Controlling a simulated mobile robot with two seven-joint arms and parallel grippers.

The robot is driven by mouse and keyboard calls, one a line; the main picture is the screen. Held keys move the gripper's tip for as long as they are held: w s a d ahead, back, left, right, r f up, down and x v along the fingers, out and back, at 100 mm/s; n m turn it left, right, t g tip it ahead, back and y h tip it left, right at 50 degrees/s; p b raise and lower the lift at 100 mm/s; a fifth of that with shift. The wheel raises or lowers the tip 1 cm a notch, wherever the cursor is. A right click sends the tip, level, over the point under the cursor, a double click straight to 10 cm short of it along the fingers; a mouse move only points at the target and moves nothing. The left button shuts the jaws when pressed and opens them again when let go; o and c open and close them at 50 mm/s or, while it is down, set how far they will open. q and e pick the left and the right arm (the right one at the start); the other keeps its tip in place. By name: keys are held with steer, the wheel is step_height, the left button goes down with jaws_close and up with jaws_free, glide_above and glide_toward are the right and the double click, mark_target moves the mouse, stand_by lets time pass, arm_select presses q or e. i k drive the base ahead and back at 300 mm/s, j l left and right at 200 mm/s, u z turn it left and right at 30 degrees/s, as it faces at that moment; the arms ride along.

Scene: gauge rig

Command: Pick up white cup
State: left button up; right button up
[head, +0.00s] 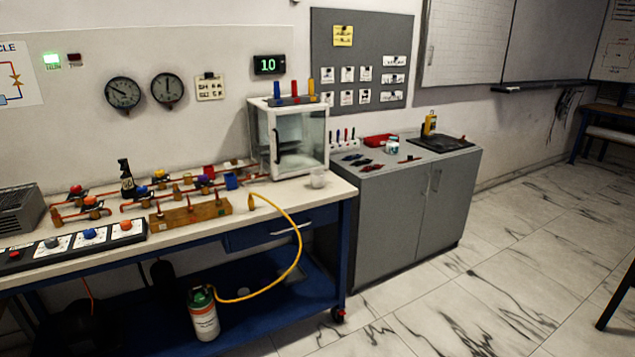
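A small white cup (318,179) stands on the bench top, near the bench's right end. It is just in front of the right part of a glass-fronted white cabinet. Nothing is seen touching it from above. Neither of my grippers shows in the head view.
The white cabinet (290,137) stands behind the cup. A wooden block (190,213), pipes with valves and a yellow hose (297,240) lie left of it. A grey cupboard (408,220) adjoins the bench on the right. The marble floor (480,300) at the right is open.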

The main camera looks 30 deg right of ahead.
mark_target(318, 177)
steer(key=i+l+u, duration=0.25)
steer(key=l, duration=0.65)
steer(key=i+l+u, duration=0.1)
steer(key=l+u, duration=0.15)
steer(key=l, duration=0.65)
steer(key=l+u, duration=0.3)
steer(key=l, duration=0.65)
